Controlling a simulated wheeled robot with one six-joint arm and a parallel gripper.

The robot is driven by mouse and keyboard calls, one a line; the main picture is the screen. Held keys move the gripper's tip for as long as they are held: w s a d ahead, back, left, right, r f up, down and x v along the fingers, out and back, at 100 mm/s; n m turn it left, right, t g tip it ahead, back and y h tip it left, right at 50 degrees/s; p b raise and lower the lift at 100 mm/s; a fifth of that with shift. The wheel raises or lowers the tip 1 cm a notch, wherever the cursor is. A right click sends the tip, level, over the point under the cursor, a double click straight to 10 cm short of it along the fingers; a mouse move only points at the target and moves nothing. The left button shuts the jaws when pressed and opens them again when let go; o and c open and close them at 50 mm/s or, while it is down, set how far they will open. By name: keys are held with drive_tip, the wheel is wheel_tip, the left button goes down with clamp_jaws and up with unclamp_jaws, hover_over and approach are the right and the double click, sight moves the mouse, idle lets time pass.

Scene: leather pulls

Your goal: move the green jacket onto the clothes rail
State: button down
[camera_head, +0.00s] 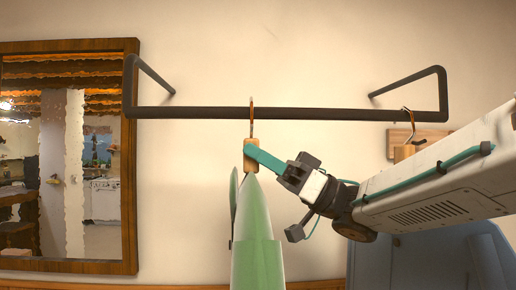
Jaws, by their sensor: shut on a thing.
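The green jacket (257,240) hangs upright, seen nearly edge-on, below the middle of the dark clothes rail (190,113). Its hanger has a wooden block (250,164) at the neck and a thin metal hook (252,123) above it. The hook crosses the rail's bar in the picture, with its top a little above the bar. I cannot tell if it bears on the bar. My gripper (262,157) reaches in from the right with teal fingers and is shut on the hanger's wooden block. The jacket's lower part is out of frame.
A blue garment (420,262) hangs at the right, partly behind my arm, under another hanger hook (407,123) at the rail's right part. A wooden wall plate (400,140) is behind it. A wood-framed mirror (130,200) is on the left. The rail's left half is free.

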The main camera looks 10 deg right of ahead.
drive_tip(key=shift+f, duration=0.15)
drive_tip(key=c, duration=1)
unclamp_jaws()
drive_tip(key=shift+f, duration=0.1)
